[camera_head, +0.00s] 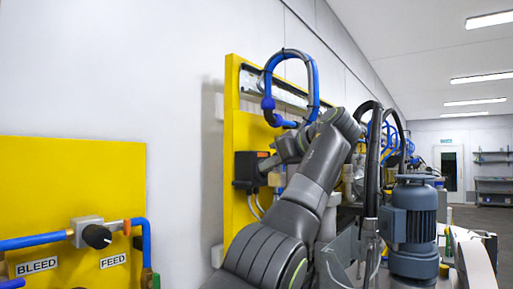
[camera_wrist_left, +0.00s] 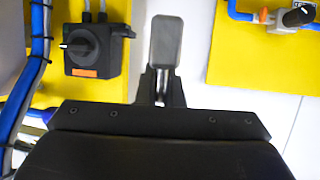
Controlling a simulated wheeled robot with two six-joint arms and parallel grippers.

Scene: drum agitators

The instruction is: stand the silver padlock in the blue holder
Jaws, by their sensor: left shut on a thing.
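My left gripper (camera_wrist_left: 161,92) is shut on the silver padlock (camera_wrist_left: 165,42) in the left wrist view. The fingers grip its narrow end, and the flat grey body sticks out beyond them. The padlock hangs clear in front of the pale wall. In the head view my left arm crosses the middle, with its wrist end close to the yellow panel. The fingers and padlock cannot be made out there. I cannot make out the blue holder in either view. My right gripper is in neither view.
A black switch box (camera_wrist_left: 97,49) with a knob is mounted on a yellow panel (camera_head: 233,125), beside the padlock. Blue hoses (camera_head: 313,85) loop above it. Another yellow panel (camera_head: 75,180) with a valve (camera_head: 97,236) is at left. A grey motor (camera_head: 415,225) stands at right.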

